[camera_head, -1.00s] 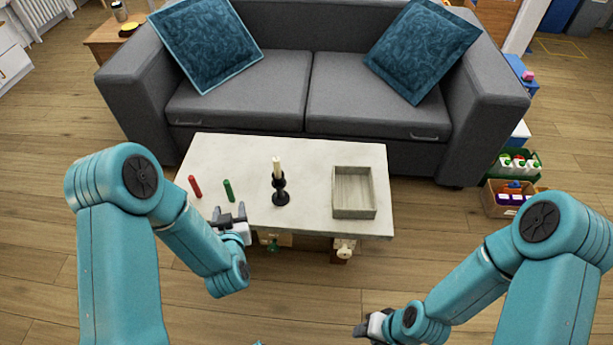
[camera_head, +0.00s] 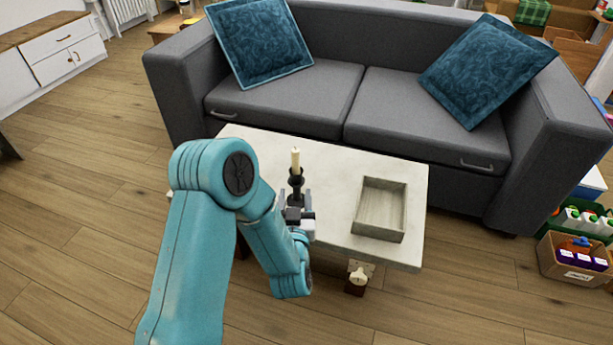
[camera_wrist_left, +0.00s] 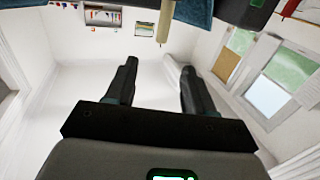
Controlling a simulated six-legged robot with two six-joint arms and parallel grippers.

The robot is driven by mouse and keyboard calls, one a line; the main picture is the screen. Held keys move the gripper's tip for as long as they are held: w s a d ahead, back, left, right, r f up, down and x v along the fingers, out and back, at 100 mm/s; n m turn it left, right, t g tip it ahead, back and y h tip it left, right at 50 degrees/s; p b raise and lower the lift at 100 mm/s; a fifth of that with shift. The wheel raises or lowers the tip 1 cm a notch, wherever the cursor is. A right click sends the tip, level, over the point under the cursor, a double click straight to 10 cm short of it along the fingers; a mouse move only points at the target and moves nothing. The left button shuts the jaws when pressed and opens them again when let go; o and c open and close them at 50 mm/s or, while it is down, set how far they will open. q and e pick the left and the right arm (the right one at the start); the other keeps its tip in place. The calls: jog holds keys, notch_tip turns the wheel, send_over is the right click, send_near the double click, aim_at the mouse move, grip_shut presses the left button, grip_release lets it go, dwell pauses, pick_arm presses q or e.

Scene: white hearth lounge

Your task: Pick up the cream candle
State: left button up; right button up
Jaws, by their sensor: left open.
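The cream candle (camera_head: 295,160) stands upright in a black candle holder (camera_head: 296,181) on the pale coffee table (camera_head: 335,168). My left gripper (camera_head: 296,198) is open and close to the holder's lower part, below the candle; its hand hides the holder's base. I cannot tell whether the fingers touch the holder. In the left wrist view the two dark fingers (camera_wrist_left: 160,85) are apart with nothing between them. A tan upright piece (camera_wrist_left: 165,20), perhaps the candle, shows at the top edge beyond them. My right gripper is out of view.
An open grey wooden tray (camera_head: 402,212) sits on the table to the right of the holder. A grey sofa (camera_head: 285,98) with teal cushions stands behind the table. My left arm covers the table's left end. Wood floor (camera_head: 90,190) is clear at the left.

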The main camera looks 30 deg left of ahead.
pick_arm(q)
jog(key=f, duration=0.1)
jog(key=b, duration=0.2)
send_near(295, 161)
jog(key=x, duration=0.5)
jog(key=shift+w+a, duration=0.2)
jog(key=shift+w, duration=0.15)
jog(key=b+x, duration=0.1)
jog(key=x, duration=0.4)
jog(key=shift+w+a+b, duration=0.1)
jog(key=shift+w+b, duration=0.1)
jog(key=shift+b, duration=0.15)
grip_shut()
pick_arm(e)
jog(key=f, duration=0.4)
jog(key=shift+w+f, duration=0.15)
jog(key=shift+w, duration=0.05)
